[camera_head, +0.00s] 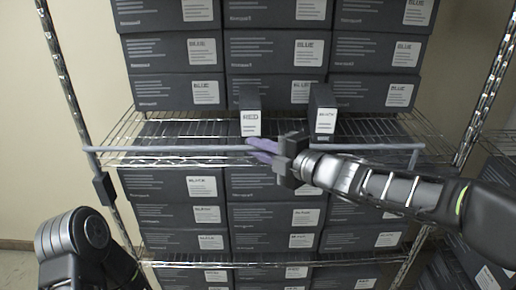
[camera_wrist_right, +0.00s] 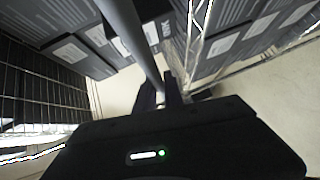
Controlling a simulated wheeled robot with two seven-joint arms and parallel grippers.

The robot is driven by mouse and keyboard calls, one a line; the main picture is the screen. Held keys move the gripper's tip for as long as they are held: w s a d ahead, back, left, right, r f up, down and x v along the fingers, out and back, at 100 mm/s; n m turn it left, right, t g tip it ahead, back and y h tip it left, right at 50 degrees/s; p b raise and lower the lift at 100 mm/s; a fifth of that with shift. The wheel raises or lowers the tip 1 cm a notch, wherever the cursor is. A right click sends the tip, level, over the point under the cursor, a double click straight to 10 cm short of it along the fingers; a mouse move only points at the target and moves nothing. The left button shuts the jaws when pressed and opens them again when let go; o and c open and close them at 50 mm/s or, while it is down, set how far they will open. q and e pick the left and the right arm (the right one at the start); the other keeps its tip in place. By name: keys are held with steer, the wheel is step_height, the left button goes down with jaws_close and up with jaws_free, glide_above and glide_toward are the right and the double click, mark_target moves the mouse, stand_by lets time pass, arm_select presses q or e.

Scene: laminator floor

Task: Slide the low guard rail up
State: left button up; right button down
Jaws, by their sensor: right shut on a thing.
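The guard rail (camera_head: 180,149) is a thin grey bar. It runs across the front of the middle wire shelf, from the left post to the right post, at about the height of the shelf. My right gripper (camera_head: 262,150) comes in from the right and is shut on the rail near its middle. In the right wrist view the rail (camera_wrist_right: 133,35) runs down from the top edge to between the fingers (camera_wrist_right: 168,92). The fingers hide the part of the rail they hold. My left gripper is out of view; only part of my left arm shows at bottom left.
A box labelled RED (camera_head: 250,122) and a box labelled BLACK (camera_head: 325,125) stand on the wire shelf (camera_head: 185,130) just behind the rail. Stacked dark boxes fill the space above and below. Metal posts (camera_head: 62,75) stand at both sides. A dark block (camera_head: 104,188) hangs at the left post.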

steer(key=c, duration=1.6)
jaws_free()
steer(key=shift+w+r, duration=0.1)
steer(key=shift+r, duration=0.35)
steer(key=shift+c, duration=0.2)
steer(key=shift+o, duration=0.9)
steer(key=shift+f, duration=0.15)
steer(key=v, duration=0.8)
steer(key=shift+b, duration=0.3)
steer(key=shift+a, duration=0.1)
